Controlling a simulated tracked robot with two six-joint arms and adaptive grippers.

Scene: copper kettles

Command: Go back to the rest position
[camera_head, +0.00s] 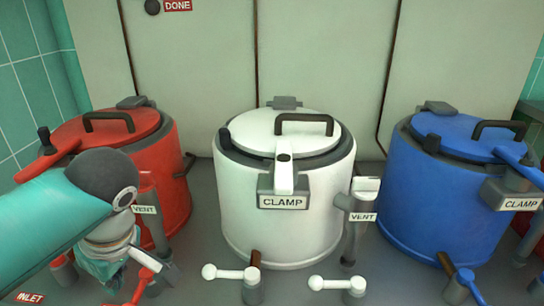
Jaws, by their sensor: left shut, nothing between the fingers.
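My left arm comes in from the left, teal with a dark grey joint. My left gripper (110,270) hangs below that joint at the lower left, in front of the red kettle (170,165). It is shut and empty; its fingertips are hard to make out among the red valve parts. The white kettle (285,215) stands in the middle, lid down, with its white clamp lever (284,174) over the CLAMP label. The blue kettle (425,190) stands at the right, lid down. My arm hides part of the red kettle. My right gripper is not in view.
White valve handles (230,273) and a vent pipe (353,230) stand around the white kettle. A blue valve handle (470,284) stands before the blue kettle. A pale panelled wall (330,60) with a DONE sign (178,5) closes the back. Narrow floor gaps separate the kettles.

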